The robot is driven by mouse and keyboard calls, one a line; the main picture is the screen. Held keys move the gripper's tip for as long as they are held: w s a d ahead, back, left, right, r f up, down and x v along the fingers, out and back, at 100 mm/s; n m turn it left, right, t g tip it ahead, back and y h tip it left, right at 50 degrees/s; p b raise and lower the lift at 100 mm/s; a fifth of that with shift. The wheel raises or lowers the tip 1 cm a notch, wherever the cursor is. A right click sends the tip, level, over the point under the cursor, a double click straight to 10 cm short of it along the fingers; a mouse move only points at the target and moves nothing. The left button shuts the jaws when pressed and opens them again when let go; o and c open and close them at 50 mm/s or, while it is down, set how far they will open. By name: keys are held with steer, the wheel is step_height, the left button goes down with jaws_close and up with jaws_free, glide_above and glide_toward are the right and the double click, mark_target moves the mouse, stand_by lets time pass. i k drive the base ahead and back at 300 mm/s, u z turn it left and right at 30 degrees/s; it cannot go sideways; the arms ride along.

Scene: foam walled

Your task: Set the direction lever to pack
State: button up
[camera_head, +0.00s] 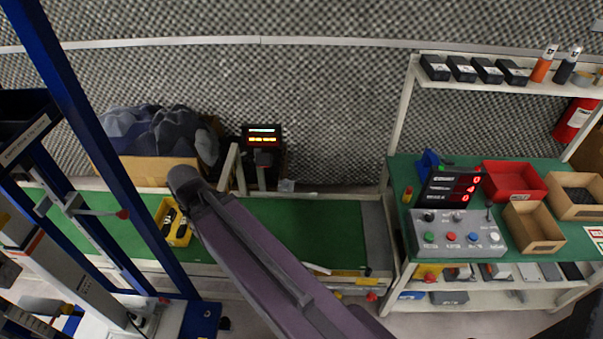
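No lever in view carries a readable direction label, so I cannot tell which one is the direction lever. A lever arm with a red knob (122,214) sticks out to the right from the blue frame at the left, over the green conveyor. A small dark upright stick (489,213) stands at the back right of the grey control box (458,234) on the right bench. The word "pack" is not readable anywhere. My purple arm crosses the middle of the view, over the conveyor. My gripper is not in view.
The green conveyor belt (300,222) carries a yellow bin (174,222) with dark items. A blue post (100,140) rises at the left. The green-topped bench (405,180) holds a red display (452,188), a red bin (514,180) and cardboard boxes. A shelf stands above it.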

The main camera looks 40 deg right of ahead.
mark_target(488, 204)
steer(key=u, duration=0.15)
steer(key=k, duration=0.15)
steer(key=z, duration=2.9)
steer(key=i, duration=0.5)
steer(key=z, duration=0.25)
